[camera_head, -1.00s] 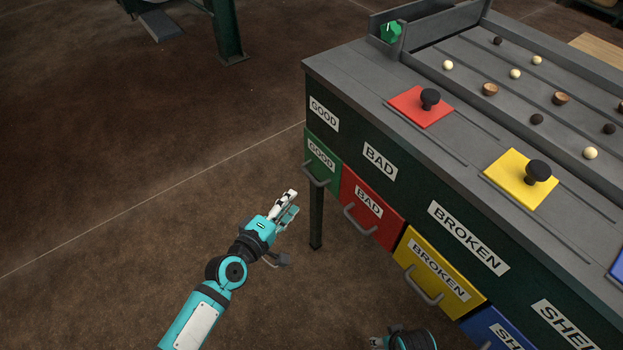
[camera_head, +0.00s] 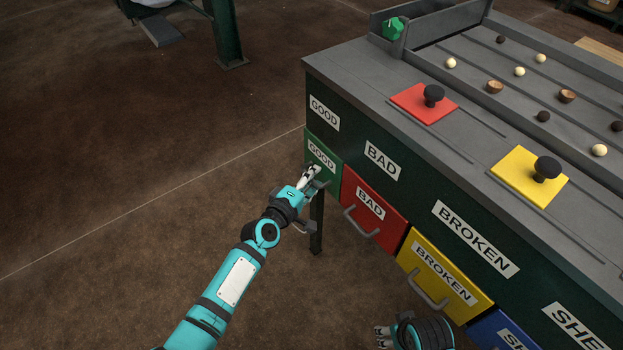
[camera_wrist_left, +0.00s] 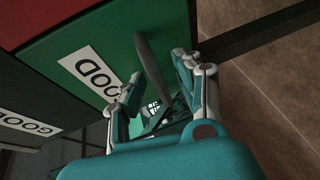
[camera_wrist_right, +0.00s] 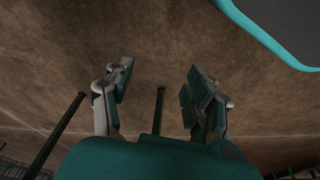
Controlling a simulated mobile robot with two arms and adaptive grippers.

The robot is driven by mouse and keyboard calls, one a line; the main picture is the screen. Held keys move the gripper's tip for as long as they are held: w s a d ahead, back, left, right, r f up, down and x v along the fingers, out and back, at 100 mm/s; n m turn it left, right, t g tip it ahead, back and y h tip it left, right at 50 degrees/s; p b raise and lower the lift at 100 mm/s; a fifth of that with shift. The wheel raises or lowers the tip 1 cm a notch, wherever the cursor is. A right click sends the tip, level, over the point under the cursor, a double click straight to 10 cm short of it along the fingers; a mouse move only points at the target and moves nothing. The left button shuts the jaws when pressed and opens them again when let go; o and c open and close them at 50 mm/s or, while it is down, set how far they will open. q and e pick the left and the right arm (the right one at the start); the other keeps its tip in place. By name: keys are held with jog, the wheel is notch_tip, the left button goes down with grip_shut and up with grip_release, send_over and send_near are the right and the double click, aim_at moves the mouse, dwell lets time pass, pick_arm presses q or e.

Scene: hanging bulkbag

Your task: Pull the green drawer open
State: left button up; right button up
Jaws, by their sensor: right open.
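The green drawer (camera_head: 335,172) is at the left end of the dark sorting table and carries a "GOOD" label. Its front looks flush with the table. My left gripper (camera_head: 314,174) is at the drawer's handle, covering most of it in the head view. In the left wrist view the grey handle (camera_wrist_left: 150,65) lies between the two spread fingers, which look open around it; contact cannot be told. The drawer front (camera_wrist_left: 95,30) fills the upper left there. My right gripper (camera_wrist_right: 160,75) is open and empty over the floor; it also shows at the head view's bottom edge (camera_head: 383,336).
A red drawer (camera_head: 385,231) and a yellow drawer (camera_head: 455,297), both with handles, sit to the right of the green one. A table leg (camera_head: 317,225) stands just below the green drawer.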

pick_arm(q)
grip_shut()
dwell(0.3)
